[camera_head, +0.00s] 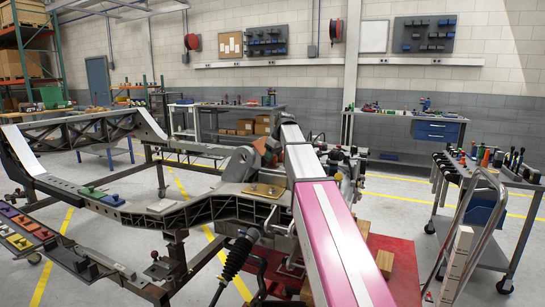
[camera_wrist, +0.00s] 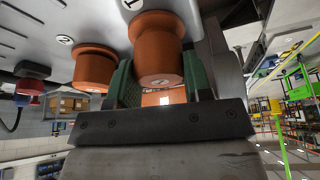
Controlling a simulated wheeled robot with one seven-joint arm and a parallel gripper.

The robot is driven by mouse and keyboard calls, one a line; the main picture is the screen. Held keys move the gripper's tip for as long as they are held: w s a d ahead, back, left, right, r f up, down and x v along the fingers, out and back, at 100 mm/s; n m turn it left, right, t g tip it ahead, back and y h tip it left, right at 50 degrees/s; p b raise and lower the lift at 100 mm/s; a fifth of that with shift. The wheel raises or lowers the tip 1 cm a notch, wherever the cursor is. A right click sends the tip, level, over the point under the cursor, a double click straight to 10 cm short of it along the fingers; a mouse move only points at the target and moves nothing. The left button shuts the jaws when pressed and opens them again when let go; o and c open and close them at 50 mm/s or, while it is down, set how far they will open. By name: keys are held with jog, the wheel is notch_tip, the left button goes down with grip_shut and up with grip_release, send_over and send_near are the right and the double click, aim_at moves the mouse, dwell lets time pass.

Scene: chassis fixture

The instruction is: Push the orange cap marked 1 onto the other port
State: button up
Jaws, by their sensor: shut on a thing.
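In the wrist view my gripper (camera_wrist: 160,78) has its green-padded fingers on both sides of an orange cap (camera_wrist: 160,45) and is shut on it. The cap's far end meets the grey panel (camera_wrist: 45,18) by a round label "1" (camera_wrist: 132,4); I cannot tell whether it is seated or just touching. A second orange cap (camera_wrist: 95,68) sits on the panel by a label "2" (camera_wrist: 64,41), just left of my left finger. The ports are hidden behind the caps. In the head view my arm hides the gripper and caps.
The dark chassis frame (camera_head: 190,213) stands left of my arm. A tool cart (camera_head: 490,170) with a hand truck stands at the right. Workbenches (camera_head: 405,122) line the back wall. In the wrist view, red and blue connectors (camera_wrist: 32,80) are at the left.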

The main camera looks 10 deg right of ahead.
jog(key=shift+f, duration=0.35)
jog(key=o, duration=1.2)
jog(key=shift+c, duration=0.2)
jog(key=shift+r, duration=2.95)
